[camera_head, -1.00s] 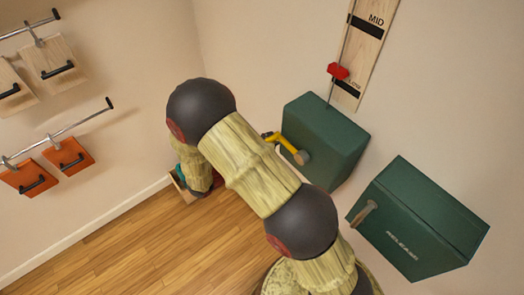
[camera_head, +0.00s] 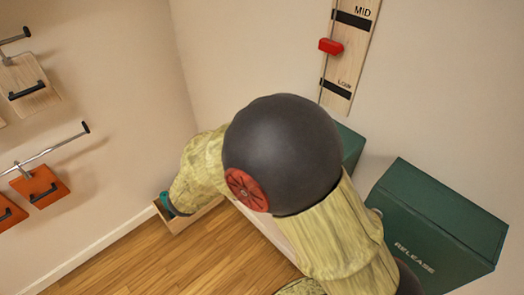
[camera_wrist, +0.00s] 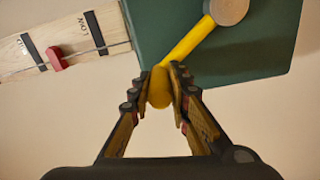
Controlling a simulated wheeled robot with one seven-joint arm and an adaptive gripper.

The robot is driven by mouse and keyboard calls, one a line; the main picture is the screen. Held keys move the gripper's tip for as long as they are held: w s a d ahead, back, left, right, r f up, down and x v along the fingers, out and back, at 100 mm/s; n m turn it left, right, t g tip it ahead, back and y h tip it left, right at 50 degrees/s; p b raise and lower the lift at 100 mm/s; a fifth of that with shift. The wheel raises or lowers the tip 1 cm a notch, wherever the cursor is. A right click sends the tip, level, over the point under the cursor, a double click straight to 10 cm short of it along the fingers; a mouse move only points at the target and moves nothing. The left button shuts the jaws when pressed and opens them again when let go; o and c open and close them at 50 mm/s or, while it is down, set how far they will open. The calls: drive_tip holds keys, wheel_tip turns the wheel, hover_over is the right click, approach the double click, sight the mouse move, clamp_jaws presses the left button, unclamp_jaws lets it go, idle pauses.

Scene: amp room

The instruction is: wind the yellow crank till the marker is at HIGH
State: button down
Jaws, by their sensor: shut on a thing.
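The yellow crank (camera_wrist: 186,45) shows in the wrist view, its arm running from a round hub (camera_wrist: 229,10) on a green box (camera_wrist: 260,50) down to its handle end. My gripper (camera_wrist: 160,88) is shut on that handle end, one finger on each side. In the head view my arm hides the crank and most of the green box (camera_head: 351,146). The red marker (camera_head: 330,46) sits on a rod beside a wooden scale board (camera_head: 341,65), between the LOW and MID bands. The marker also shows in the wrist view (camera_wrist: 57,58). HIGH is out of view.
A green box labelled RELEASE (camera_head: 438,215) stands at the right, close to my arm. Wooden (camera_head: 30,85) and orange (camera_head: 40,186) plates hang from wall rods at the left. A wooden crate (camera_head: 188,216) sits low by the wall. The wooden floor (camera_head: 200,262) in front is clear.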

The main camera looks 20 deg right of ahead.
drive_tip(key=shift+s+d+r+m+b, duration=0.3)
drive_tip(key=shift+s+r+m+b, duration=0.3)
drive_tip(key=shift+s+m+b, duration=0.35)
drive_tip(key=c, duration=1.8)
unclamp_jaws()
drive_tip(key=shift+o, duration=0.7)
drive_tip(key=shift+a, duration=0.1)
drive_tip(key=v, duration=1.1)
drive_tip(key=shift+a, duration=0.35)
drive_tip(key=shift+s, duration=0.1)
